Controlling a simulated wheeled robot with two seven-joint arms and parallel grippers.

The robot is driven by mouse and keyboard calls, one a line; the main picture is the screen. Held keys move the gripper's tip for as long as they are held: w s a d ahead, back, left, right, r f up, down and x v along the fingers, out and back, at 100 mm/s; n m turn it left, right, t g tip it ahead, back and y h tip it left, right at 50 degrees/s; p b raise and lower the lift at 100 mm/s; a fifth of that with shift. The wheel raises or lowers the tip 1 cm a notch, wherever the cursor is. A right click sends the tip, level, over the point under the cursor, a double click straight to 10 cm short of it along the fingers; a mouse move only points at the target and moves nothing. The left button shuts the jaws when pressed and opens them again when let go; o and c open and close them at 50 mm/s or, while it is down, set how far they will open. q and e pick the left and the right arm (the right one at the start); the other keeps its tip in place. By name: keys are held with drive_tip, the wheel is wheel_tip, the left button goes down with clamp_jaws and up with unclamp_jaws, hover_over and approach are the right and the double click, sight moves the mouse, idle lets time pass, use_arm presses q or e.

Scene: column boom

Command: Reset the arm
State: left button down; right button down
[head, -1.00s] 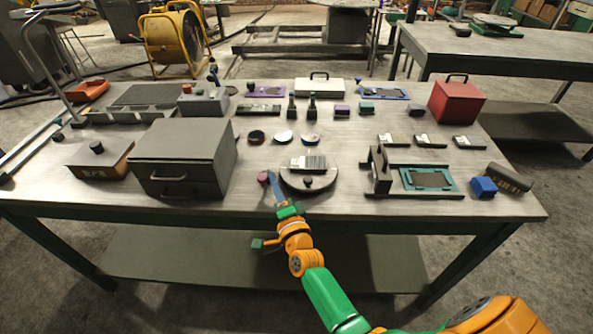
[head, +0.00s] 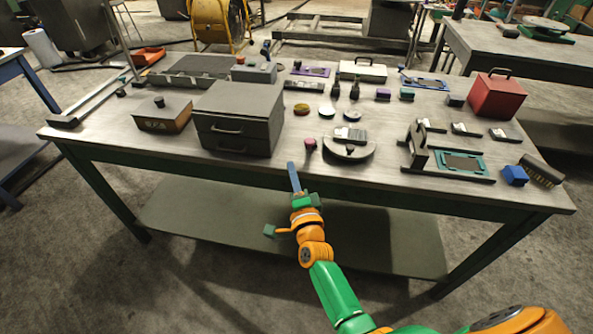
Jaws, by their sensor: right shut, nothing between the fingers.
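My right arm, green and orange, comes in from the lower right in the head view. Its gripper (head: 294,178) is in front of the workbench's (head: 222,166) near edge, with blue fingers pointing up the picture towards the bench. The fingers are shut with nothing between them. The gripper touches none of the things on the bench as far as I can see. A small red-topped knob (head: 311,143) stands on the bench just beyond the fingertips, apart from them. My left arm and gripper are not in view.
A grey two-drawer box (head: 240,112) stands left of centre, near a rounded dark fixture (head: 349,151). A teal-framed stand (head: 459,162), a blue block (head: 515,175) and a red box (head: 497,96) are at the right. The floor in front of the bench is free.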

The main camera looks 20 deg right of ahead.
drive_tip(key=s+f+n+g+y, duration=0.1)
drive_tip(key=s+f+n+g, duration=0.3)
drive_tip(key=f, duration=0.5)
drive_tip(key=s+a+f+n+g+y, duration=0.15)
drive_tip(key=s+f+n, duration=0.25)
drive_tip(key=s+f, duration=0.45)
drive_tip(key=s+f+n+g+y, duration=0.1)
drive_tip(key=s+f+n+g, duration=0.3)
drive_tip(key=f, duration=0.6)
drive_tip(key=s+d+f+n+g, duration=0.2)
drive_tip(key=s+f, duration=0.1)
drive_tip(key=s, duration=0.5)
drive_tip(key=s+d+f+n+g+h, duration=0.1)
drive_tip(key=s+d+f+n+g, duration=0.1)
drive_tip(key=s, duration=0.7)
drive_tip(key=s+d+f+n+g, duration=0.1)
drive_tip(key=s+f+n+g, duration=0.3)
drive_tip(key=s, duration=0.4)
drive_tip(key=shift+s+d+f, duration=0.35)
drive_tip(key=shift+d+f, duration=0.05)
drive_tip(key=shift+f, duration=0.3)
